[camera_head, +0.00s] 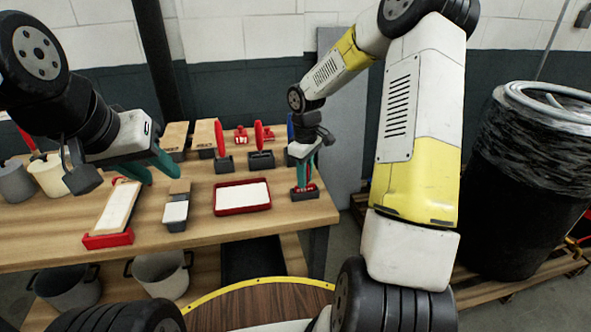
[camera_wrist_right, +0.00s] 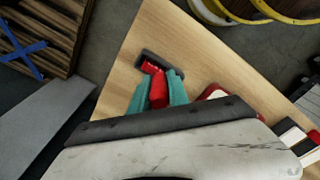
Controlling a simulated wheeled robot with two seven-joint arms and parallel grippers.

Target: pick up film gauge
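A red piece with a black base, which looks like the film gauge (camera_head: 305,191), stands at the right front of the wooden table. It also shows in the right wrist view (camera_wrist_right: 158,85). My right gripper (camera_head: 304,174) is low over it, with its teal fingers on both sides of the red part. Whether the fingers press on it or only flank it, I cannot tell. My left gripper (camera_head: 150,170) is open and empty, above the left part of the table.
A red tray with a white insert (camera_head: 243,196) lies left of the gauge. A long white block in a red holder (camera_head: 116,208) and a small grey-white block (camera_head: 176,212) lie further left. Red and black upright tools (camera_head: 261,150) stand behind. A black bin (camera_head: 520,190) stands right of the table.

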